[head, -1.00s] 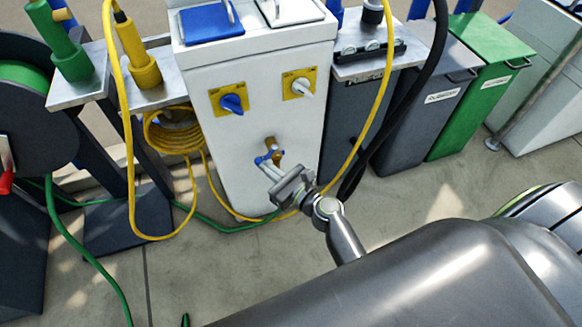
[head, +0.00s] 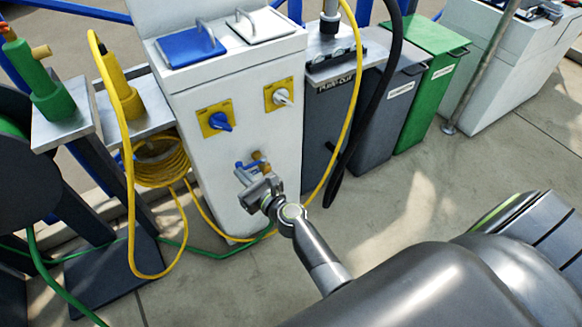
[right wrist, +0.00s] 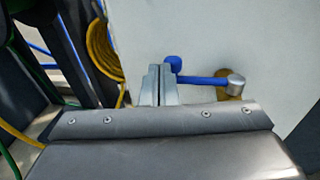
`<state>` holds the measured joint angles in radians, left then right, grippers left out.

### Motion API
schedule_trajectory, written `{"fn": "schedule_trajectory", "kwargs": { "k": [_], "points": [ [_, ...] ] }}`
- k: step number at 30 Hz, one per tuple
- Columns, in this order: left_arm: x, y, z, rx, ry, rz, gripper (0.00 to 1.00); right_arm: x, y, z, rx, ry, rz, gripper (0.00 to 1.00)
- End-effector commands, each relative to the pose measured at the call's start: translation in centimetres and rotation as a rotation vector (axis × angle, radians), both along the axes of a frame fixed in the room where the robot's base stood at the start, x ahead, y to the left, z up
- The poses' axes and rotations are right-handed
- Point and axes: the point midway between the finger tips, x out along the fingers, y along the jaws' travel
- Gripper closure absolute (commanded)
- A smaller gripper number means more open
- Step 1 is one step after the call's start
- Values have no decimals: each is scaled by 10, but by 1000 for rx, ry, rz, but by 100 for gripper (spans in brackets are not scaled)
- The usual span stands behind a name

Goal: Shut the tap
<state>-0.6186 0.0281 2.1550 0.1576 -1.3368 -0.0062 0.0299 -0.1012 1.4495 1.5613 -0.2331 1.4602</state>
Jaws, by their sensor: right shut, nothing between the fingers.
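The tap has a brass body (head: 264,160) on the front of the white pedestal and a blue lever (head: 246,167). In the right wrist view the lever (right wrist: 205,80) runs leftward from a silver cap (right wrist: 236,83) to a blue knob at its end. My right gripper (head: 243,176) is shut and empty in front of the tap, by the lever's free end. Its fingers (right wrist: 158,84) show just left of the knob; I cannot tell whether they touch it. The gripper partly hides the tap in the head view. My left gripper is not in view.
The white pedestal (head: 245,110) carries a blue switch (head: 220,122) and a white switch (head: 283,97) above the tap. A coiled yellow hose (head: 160,160) hangs to its left. A yellow cable and a black hose (head: 375,100) hang to its right. The floor at right is clear.

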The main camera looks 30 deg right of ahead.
Motion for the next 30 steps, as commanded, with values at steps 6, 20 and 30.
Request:
{"fn": "schedule_trajectory", "kwargs": {
  "k": [6, 20, 30],
  "points": [
    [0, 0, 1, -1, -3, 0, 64, 3, 2, 2, 1, -5, 2, 100],
    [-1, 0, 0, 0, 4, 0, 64, 1, 2, 4, 2, -8, 3, 100],
    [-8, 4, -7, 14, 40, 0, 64, -53, -13, 5, 1, -1, -1, 100]
  ]
}}
